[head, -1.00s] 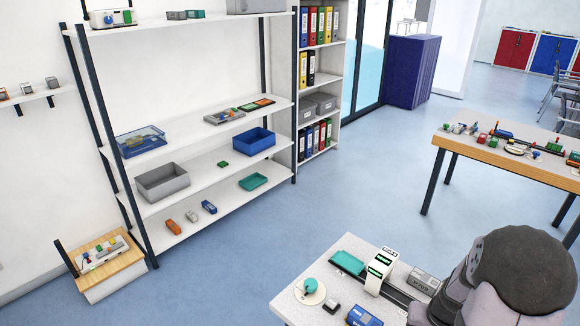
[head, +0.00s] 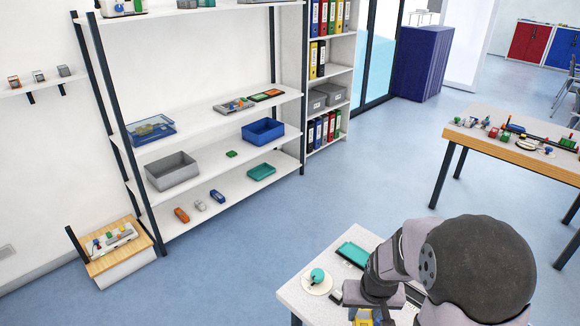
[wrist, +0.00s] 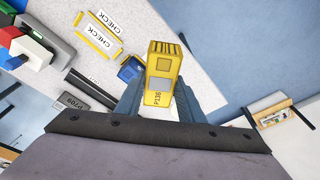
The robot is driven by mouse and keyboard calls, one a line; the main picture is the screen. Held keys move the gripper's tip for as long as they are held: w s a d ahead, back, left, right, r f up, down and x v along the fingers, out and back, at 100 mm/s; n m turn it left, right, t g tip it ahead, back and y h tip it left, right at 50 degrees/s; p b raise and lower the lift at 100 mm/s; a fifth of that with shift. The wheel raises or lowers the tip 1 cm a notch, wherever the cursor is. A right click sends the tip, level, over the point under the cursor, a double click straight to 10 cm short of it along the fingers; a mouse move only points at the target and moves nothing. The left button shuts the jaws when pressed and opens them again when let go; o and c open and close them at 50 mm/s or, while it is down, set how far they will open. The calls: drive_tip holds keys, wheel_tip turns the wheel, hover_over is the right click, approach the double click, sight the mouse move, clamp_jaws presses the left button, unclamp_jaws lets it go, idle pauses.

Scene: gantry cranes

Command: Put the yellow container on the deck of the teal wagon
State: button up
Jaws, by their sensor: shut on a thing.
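My gripper (wrist: 160,98) is shut on the yellow container (wrist: 164,72), which is marked P136 in the wrist view. It is held between the two fingers, and the table shows below it. A bit of yellow (head: 363,316) shows under my arm at the bottom of the head view, probably the same container. The teal wagon (head: 355,254) appears as a flat teal deck at the far side of the near table in the head view, left of my arm and apart from the container. Its deck looks empty. I cannot make out the wagon in the wrist view.
The wrist view shows a blue object (wrist: 131,68) close beside the container, yellow-edged CHECK plates (wrist: 97,36), a dark rail (wrist: 92,88) and a grey block (wrist: 72,102).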

drive_tip(key=shift+w+a+r+n, duration=0.1)
drive_tip(key=shift+a+n, duration=0.2)
drive_tip(key=shift+a, duration=0.6)
drive_tip(key=shift+w+a+r+n, duration=0.1)
drive_tip(key=shift+a+n, duration=0.2)
drive_tip(key=shift+a, duration=0.6)
drive_tip(key=shift+d, duration=0.15)
drive_tip(key=s+d+f+p, duration=0.1)
drive_tip(key=d, duration=0.8)
drive_tip(key=s+d+f+p, duration=0.1)
drive_tip(key=d, duration=0.8)
drive_tip(key=shift+s+f, duration=0.3)
drive_tip(key=shift+a, duration=0.1)
drive_tip(key=shift+f, duration=0.15)
